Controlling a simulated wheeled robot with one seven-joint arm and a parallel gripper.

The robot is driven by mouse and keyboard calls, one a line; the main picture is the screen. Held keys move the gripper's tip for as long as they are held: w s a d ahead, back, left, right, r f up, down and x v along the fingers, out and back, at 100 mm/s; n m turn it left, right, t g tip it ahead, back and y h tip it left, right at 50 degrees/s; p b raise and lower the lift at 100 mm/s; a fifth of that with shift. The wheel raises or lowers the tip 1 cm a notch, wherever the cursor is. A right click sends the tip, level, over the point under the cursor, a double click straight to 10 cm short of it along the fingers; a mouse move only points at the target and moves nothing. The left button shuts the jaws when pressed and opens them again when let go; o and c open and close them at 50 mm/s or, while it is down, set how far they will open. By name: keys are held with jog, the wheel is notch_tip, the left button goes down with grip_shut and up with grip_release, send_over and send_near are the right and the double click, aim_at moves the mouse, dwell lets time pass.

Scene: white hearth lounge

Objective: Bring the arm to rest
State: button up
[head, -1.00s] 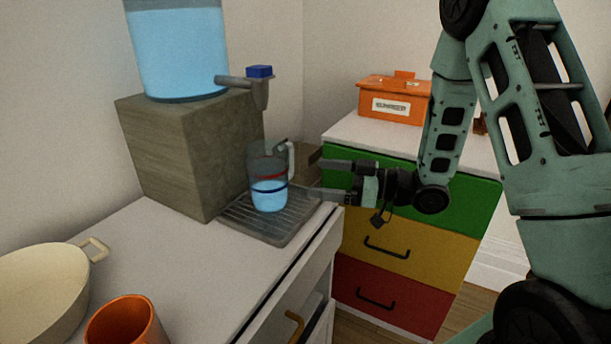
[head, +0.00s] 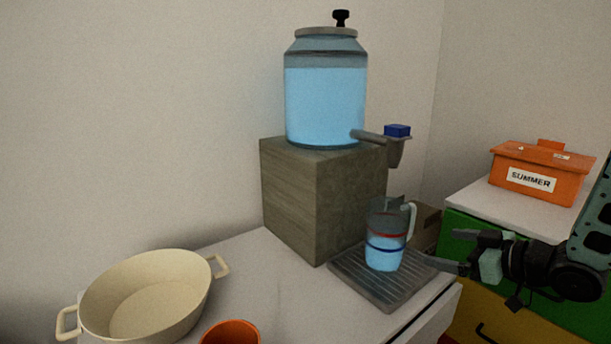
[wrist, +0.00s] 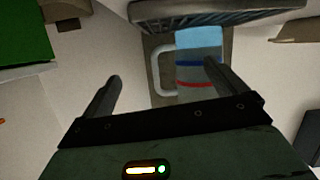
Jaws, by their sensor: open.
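My gripper (head: 447,251) is at the right in the head view, pointing left toward a clear jug. It is open with nothing between its fingers, and it also shows in the wrist view (wrist: 160,85). The jug (head: 385,254) has a grey handle, a red band and a blue band, and holds blue water. It stands upright on the ribbed drip tray (head: 362,287). In the wrist view the jug (wrist: 198,65) and its handle lie beyond the fingers; one fingertip overlaps the jug in the picture, and I cannot tell whether they touch.
A water dispenser (head: 325,100) with a blue-topped tap (head: 397,131) stands on a wooden block (head: 290,205). A cream pot (head: 150,295) and an orange cup (head: 231,333) sit at front left. An orange "SUMMER" box (head: 540,178) stands on the drawer unit (head: 470,228) at right.

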jog(key=s+d+m+g+h, duration=0.1)
jog(key=s+m+g+h, duration=0.75)
jog(key=s, duration=0.65)
jog(key=s+a+r+n+g, duration=0.1)
jog(key=s+a+n, duration=0.3)
jog(key=s+a, duration=0.4)
jog(key=s+a+r+n+g, duration=0.1)
jog(key=s+a+n+g, duration=0.15)
jog(key=s+a, duration=0.55)
notch_tip(320, 180, up, 13)
jog(key=w+a+n+p, duration=0.1)
jog(key=a+p, duration=0.1)
jog(key=p, duration=1.1)
jog(key=shift+w+r+y+p, duration=0.15)
jog(key=shift+w+y+p, duration=0.1)
jog(key=shift+y+p, duration=0.1)
